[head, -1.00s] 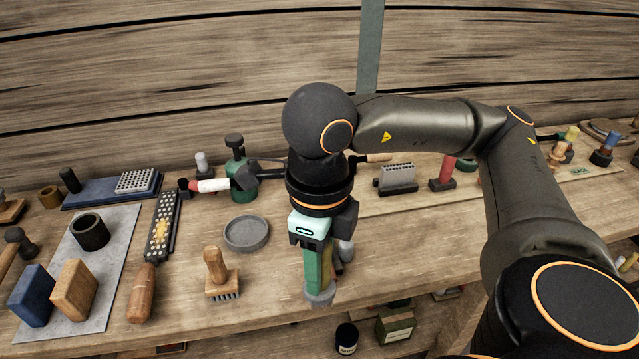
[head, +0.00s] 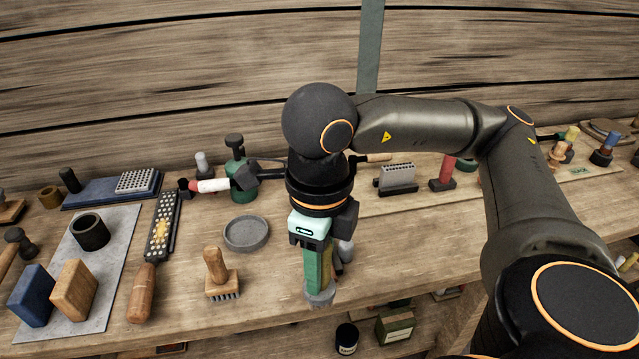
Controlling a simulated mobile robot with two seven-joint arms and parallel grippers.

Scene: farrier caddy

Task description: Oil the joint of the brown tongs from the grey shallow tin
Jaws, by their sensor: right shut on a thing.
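The grey shallow tin (head: 246,234) is a low round dish on the bench, left of my right gripper. My right gripper (head: 319,262) points down near the bench's front edge and is shut on a green-sided tool with a rounded grey end (head: 320,297). The grey end is at the bottom; I cannot tell whether it touches the bench. Grey rounded parts show just behind the gripper; I cannot tell what they belong to. I cannot make out the brown tongs; my right arm hides part of the bench. My left gripper is not in view.
A wooden brush (head: 219,274) stands left of the gripper, before the tin. A rasp with a wooden handle (head: 142,293) lies further left. A green canister (head: 240,178) stands behind the tin. A grey slotted block (head: 397,178) is behind right.

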